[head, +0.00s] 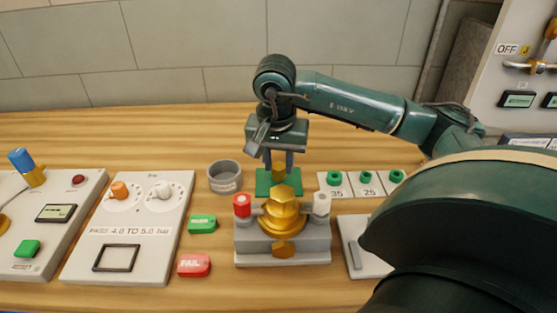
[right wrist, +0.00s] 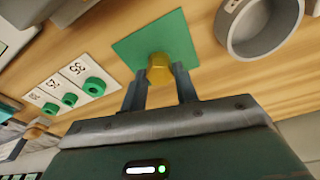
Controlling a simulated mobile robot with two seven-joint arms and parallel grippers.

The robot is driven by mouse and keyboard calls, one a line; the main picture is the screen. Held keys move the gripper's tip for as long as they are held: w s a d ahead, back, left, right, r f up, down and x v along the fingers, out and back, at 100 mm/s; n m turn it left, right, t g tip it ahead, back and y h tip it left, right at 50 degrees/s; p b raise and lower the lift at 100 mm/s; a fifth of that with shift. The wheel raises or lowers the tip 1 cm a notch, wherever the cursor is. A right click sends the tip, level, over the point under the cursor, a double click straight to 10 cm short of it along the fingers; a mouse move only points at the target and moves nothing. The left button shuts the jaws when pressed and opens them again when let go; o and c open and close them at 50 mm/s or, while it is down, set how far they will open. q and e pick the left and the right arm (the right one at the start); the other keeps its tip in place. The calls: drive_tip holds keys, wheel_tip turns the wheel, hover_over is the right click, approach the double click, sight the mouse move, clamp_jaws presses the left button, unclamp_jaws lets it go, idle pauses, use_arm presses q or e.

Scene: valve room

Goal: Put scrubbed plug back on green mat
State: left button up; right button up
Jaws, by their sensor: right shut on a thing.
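The green mat (head: 263,186) lies on the wooden table behind the brass valve, and it also shows in the right wrist view (right wrist: 130,45). A yellow brass plug (right wrist: 159,66) is between the fingertips of my right gripper (right wrist: 160,76), over the mat's near-gripper edge in that view. In the head view the right gripper (head: 278,169) points down at the mat, shut on the plug (head: 278,174). The plug's lower part is hidden there by the valve. I cannot tell whether the plug touches the mat. My left gripper is not in view.
The brass valve (head: 284,217) on its grey block stands just in front of the mat. A grey round cup (head: 225,177) stands left of it. Cards with green rings (head: 334,178) lie to the right. Green (head: 202,224) and red FAIL (head: 194,265) blocks lie front left.

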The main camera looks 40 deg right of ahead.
drive_tip(key=shift+f+b, duration=0.5)
drive_tip(key=shift+b, duration=0.15)
idle(0.8)
idle(0.4)
drive_tip(key=o, duration=1.1)
drive_tip(key=shift+o, duration=0.2)
drive_tip(key=shift+r+p, duration=2.95)
drive_tip(key=shift+r, duration=1.1)
